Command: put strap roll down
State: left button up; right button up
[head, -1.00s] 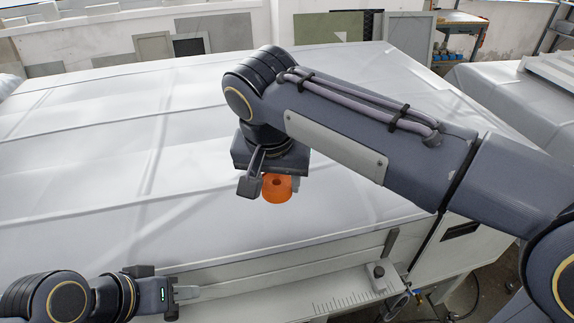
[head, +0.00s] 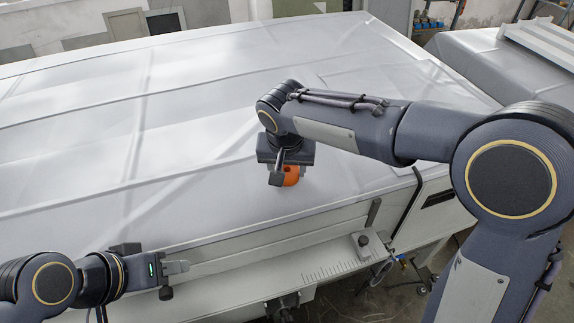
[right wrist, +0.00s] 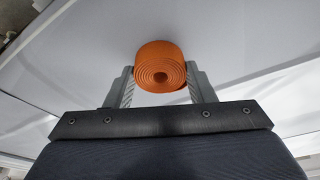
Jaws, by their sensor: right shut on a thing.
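The strap roll is an orange coiled roll (head: 291,176), partly hidden behind my right gripper in the head view. My right gripper (head: 283,174) points down over the white covered surface (head: 110,170), near its front edge. In the right wrist view, the roll (right wrist: 160,66) sits with its spiral face towards the camera, between the two grey fingers of the right gripper (right wrist: 160,84), which are shut on it. Whether the roll touches the surface I cannot tell. My left gripper (head: 174,280) is at the lower left by the front ledge, with no held thing visible; its opening is unclear.
The white covered surface is broad and clear around the roll, with raised seams across it. A grey front ledge (head: 310,275) with a ruled scale and a small knob (head: 362,243) runs below the edge. Another grey covered unit (head: 490,65) stands at the right.

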jog(key=shift+f, duration=0.2)
jog(key=o, duration=1)
jog(key=shift+r, duration=0.1)
jog(key=v, duration=1.2)
jog(key=shift+r, duration=0.2)
